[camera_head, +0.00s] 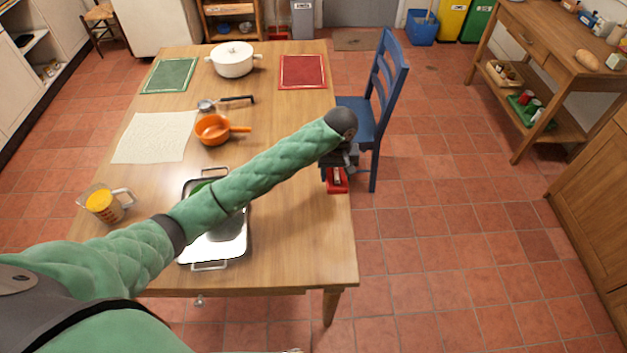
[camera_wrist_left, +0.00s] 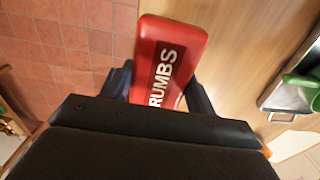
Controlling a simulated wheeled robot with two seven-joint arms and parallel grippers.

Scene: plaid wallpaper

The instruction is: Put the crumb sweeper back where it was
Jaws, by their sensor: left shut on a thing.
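The crumb sweeper (camera_head: 337,183) is a small red block at the right edge of the table, partly hidden under my left gripper (camera_head: 339,168). In the left wrist view the red crumb sweeper (camera_wrist_left: 170,50) shows white lettering "RUMBS" and lies between the two dark fingers of the left gripper (camera_wrist_left: 160,90). The left gripper is shut on it. The sweeper overlaps the line between tabletop and floor in that view. I cannot tell whether it touches the table. My right gripper is not in view.
The wooden table (camera_head: 290,250) holds a metal tray (camera_head: 215,250) under my left arm, a measuring jug (camera_head: 103,205), an orange saucepan (camera_head: 212,129) and a white pot (camera_head: 232,60). A blue chair (camera_head: 375,110) stands against the right side. The table's front right is clear.

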